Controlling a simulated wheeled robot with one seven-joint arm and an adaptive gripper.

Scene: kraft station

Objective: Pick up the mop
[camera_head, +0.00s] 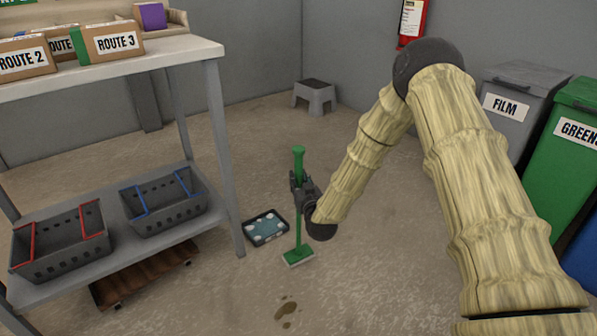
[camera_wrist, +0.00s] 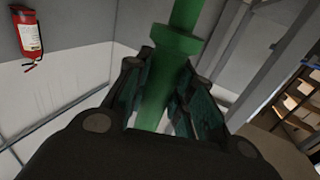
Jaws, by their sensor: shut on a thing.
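The mop (camera_head: 298,237) is green, with a straight handle and a flat, pale-edged head. It stands upright on the floor in the head view, or just above it; I cannot tell which. My gripper (camera_head: 299,186) is shut around the upper part of the handle, below its thicker green top. In the wrist view the green handle (camera_wrist: 156,95) runs between the two fingers of my gripper (camera_wrist: 160,100), with the wider collar above them. The mop's head is out of the wrist view.
A dark tray (camera_head: 249,241) lies on the floor just left of the mop. A shelf unit (camera_head: 226,150) with crates and boxes stands at the left. Brown spots (camera_head: 286,308) mark the floor in front. A step stool (camera_head: 315,97) and bins (camera_head: 515,95) stand farther back.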

